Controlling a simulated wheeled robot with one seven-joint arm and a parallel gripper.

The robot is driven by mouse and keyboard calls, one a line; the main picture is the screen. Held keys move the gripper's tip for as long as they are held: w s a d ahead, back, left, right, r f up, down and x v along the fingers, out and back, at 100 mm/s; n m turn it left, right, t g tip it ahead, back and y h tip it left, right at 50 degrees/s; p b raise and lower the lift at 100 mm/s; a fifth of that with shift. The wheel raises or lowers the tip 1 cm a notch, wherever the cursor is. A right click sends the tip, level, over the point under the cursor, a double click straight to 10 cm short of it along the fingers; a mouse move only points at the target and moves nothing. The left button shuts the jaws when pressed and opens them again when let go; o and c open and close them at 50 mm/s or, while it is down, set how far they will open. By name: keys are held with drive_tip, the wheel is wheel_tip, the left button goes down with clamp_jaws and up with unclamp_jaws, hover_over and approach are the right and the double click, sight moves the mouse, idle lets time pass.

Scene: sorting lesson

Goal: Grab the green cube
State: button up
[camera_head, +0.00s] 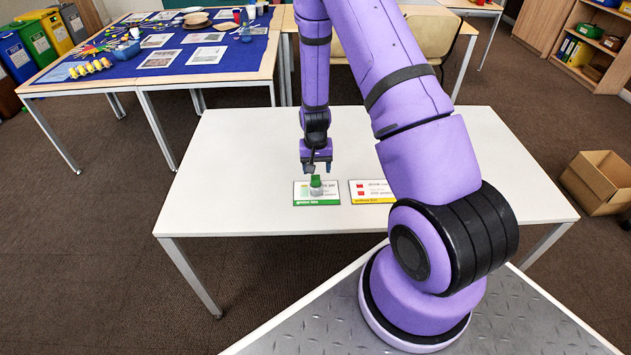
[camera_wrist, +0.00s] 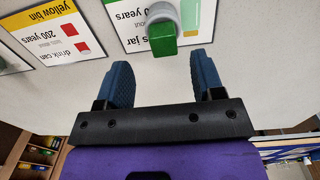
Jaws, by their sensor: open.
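The green cube (camera_head: 316,181) is on the white table, at the card with the green band. In the wrist view the green cube (camera_wrist: 162,39) sits at the mouth of a grey, round-edged holder (camera_wrist: 166,12); I cannot tell how deep it sits. My gripper (camera_head: 317,168) is just above and behind the cube in the head view. In the wrist view my gripper (camera_wrist: 162,72) has its two blue fingers apart, with the cube ahead of the gap between them. Nothing is between the fingers.
The green-banded card (camera_head: 302,203) lies under the holder, and a yellow-banded card (camera_head: 372,199) lies to its right. Most of the white table (camera_head: 230,170) is clear. A blue-covered table (camera_head: 120,68) stands behind left, and a cardboard box (camera_head: 597,184) is on the floor at right.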

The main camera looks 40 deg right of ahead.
sight(316, 178)
drive_tip(key=shift+s+a+f, duration=0.1)
drive_tip(key=shift+a+f, duration=0.05)
drive_tip(key=shift+f, duration=1.15)
drive_tip(key=shift+a+f, duration=0.1)
drive_tip(key=shift+f, duration=1.2)
drive_tip(key=c, duration=1)
